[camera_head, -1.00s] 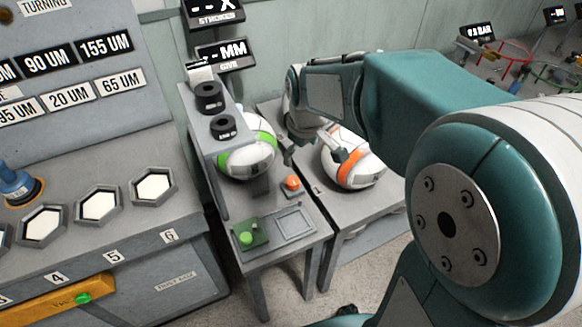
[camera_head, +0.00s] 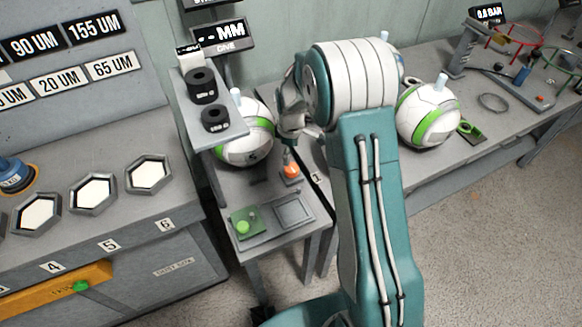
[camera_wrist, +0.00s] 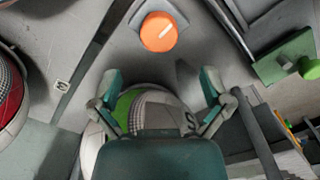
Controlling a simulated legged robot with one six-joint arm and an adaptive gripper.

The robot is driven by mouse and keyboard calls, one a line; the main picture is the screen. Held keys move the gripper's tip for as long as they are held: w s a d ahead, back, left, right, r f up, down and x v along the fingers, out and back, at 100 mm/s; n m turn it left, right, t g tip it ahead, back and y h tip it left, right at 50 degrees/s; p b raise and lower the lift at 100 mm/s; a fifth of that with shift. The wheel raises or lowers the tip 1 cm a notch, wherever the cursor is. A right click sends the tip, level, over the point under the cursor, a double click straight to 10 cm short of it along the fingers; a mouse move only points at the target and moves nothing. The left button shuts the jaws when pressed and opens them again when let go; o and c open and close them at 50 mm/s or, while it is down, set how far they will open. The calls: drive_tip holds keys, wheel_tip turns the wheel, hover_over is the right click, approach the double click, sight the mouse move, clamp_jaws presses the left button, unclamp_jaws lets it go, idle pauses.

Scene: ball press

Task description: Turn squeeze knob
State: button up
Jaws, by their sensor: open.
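The orange squeeze knob (camera_head: 291,171) stands on the grey press table, to the right of and in front of the white and green ball (camera_head: 245,138). In the wrist view the knob (camera_wrist: 158,32) is round with a pale line on top, and lies ahead of my fingertips. My gripper (camera_wrist: 160,84) is open, its two teal fingers spread wide with nothing held. The ball (camera_wrist: 152,106) shows beyond the fingers. In the head view my gripper (camera_head: 288,148) hangs just above the knob, partly hidden by my wrist.
A green button box (camera_head: 245,225) and a flat square tray (camera_head: 293,211) sit at the table's front. A shelf with black weights (camera_head: 204,85) overhangs the ball on the left. Another green and white ball (camera_head: 428,114) rests on the right bench.

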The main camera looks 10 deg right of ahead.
sight(291, 168)
wheel_tip(291, 168, down, 8)
drive_tip(key=shift+d+r, duration=0.1)
drive_tip(key=shift+r, duration=0.15)
drive_tip(key=c, duration=1.2)
